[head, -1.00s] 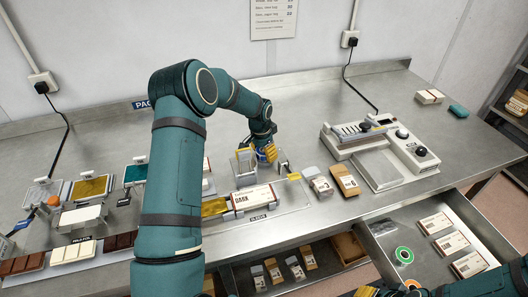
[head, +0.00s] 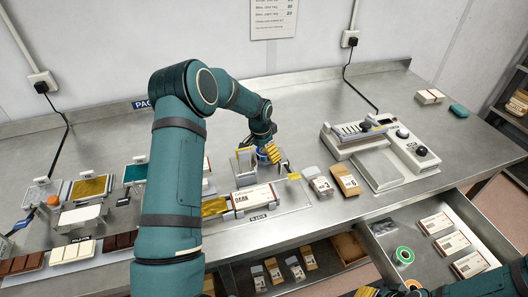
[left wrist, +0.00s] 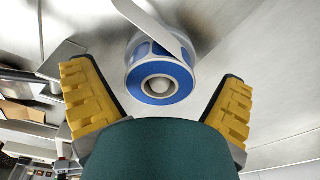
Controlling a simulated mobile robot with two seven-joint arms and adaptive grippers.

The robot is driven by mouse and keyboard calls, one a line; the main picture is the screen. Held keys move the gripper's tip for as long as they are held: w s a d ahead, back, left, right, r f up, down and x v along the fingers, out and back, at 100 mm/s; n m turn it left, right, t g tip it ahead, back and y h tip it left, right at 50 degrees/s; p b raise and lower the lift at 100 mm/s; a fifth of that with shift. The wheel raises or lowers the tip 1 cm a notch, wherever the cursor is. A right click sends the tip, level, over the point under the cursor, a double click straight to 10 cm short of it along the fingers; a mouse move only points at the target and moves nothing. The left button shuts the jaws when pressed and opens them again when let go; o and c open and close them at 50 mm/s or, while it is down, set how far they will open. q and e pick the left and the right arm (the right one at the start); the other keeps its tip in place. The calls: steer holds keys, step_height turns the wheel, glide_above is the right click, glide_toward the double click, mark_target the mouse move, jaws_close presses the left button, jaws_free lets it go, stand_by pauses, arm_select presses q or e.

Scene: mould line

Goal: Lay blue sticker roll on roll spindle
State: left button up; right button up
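A green roll (head: 404,255) and white boxes lie in the open drawer (head: 425,205) at right. A labelled carton (head: 252,197) lies in front of the left gripper. A grey machine (head: 378,150) stands to the right. Bare bench lies behind the gripper.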

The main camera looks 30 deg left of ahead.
arm_select(q)
step_height(320, 180, up, 12)
steer(key=s, duration=0.1)
steer(key=shift+s+a, duration=0.15)
steer(key=shift+s, duration=0.1)
stand_by(0.4)
steer(key=shift+f, duration=0.1)
